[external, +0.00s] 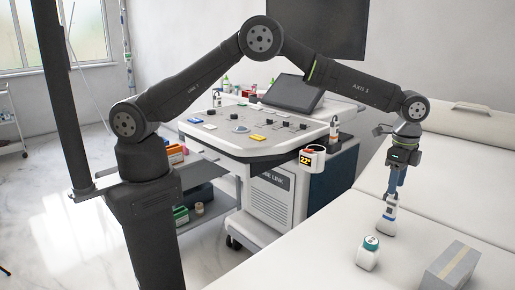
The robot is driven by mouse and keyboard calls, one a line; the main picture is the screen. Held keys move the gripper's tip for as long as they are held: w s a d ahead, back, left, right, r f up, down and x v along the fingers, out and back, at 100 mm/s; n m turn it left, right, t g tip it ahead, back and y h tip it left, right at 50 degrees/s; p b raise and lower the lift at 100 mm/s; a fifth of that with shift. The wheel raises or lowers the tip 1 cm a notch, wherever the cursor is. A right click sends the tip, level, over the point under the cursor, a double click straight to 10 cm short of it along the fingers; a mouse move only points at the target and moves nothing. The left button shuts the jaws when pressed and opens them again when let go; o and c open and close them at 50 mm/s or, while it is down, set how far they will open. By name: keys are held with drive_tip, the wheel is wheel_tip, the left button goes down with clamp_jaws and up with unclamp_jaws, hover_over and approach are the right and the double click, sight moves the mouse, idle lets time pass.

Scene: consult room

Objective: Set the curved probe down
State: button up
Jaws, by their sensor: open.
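My gripper (393,192) points down over the white couch (335,250) at the right of the external view, its jaws open. A small white piece with a dark blue band (388,217), which looks like the curved probe, is upright directly below and between the fingertips. Its lower end appears to touch the couch top. The fingers hide its upper part, and I cannot tell whether they still touch it.
Couch surface behind is clear.

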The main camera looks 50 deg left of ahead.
sight(393, 197)
wheel_tip(393, 197, up, 6)
drive_tip(key=shift+f, duration=0.1)
idle(0.4)
wheel_tip(393, 197, down, 12)
drive_tip(key=shift+f, duration=0.1)
wheel_tip(393, 197, up, 3)
drive_tip(key=shift+r, duration=0.6)
